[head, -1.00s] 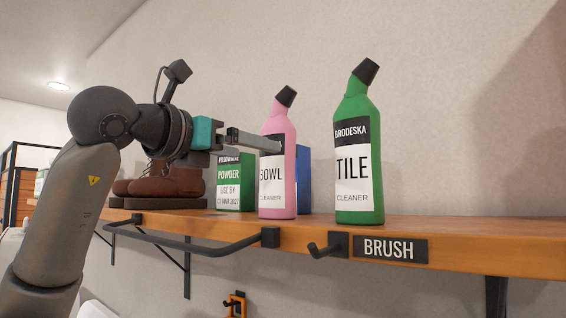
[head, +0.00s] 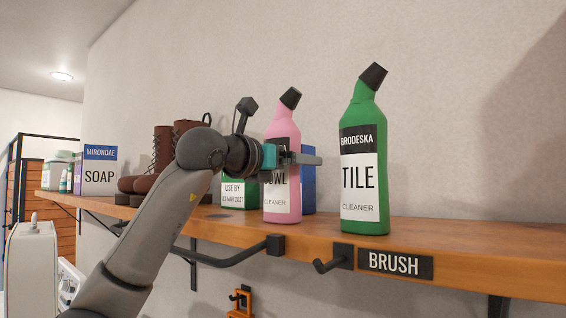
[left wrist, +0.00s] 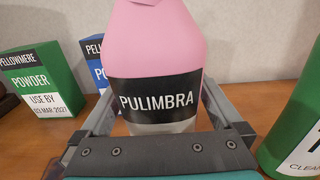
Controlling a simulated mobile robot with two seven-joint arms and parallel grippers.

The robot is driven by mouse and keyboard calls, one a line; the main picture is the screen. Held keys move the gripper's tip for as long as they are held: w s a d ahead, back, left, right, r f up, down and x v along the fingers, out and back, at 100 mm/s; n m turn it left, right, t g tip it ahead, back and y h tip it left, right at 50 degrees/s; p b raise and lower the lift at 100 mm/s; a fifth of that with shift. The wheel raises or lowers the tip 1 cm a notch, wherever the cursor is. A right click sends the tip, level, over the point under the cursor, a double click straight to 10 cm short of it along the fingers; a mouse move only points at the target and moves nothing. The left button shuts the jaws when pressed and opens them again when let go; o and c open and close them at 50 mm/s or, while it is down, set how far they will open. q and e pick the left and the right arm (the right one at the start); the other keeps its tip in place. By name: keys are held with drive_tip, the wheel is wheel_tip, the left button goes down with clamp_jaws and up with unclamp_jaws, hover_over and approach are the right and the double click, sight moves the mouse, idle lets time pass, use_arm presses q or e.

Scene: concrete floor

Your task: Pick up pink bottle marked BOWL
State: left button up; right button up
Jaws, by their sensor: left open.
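The pink bottle (head: 281,126) with a black angled cap stands upright on the wooden shelf (head: 460,252). Its white label, reading "OWL" in view, is partly covered by my left gripper (head: 303,158). In the left wrist view the pink bottle (left wrist: 158,38) shows a black PULIMBRA band. My left gripper (left wrist: 158,108) is open, with one finger on each side of the bottle. I cannot tell whether either finger touches it. My right gripper is not in view.
A green TILE bottle (head: 364,140) stands close on the right. Behind the pink bottle are a green POWDER box (left wrist: 36,85) and a blue box (left wrist: 95,60). Brown boots (head: 163,150) and a SOAP box (head: 98,170) stand farther left.

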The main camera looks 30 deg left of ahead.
use_arm(q)
drive_tip(key=shift+c, duration=0.2)
clamp_jaws()
drive_tip(key=shift+s+r, duration=0.1)
drive_tip(key=shift+r, duration=0.05)
idle(0.6)
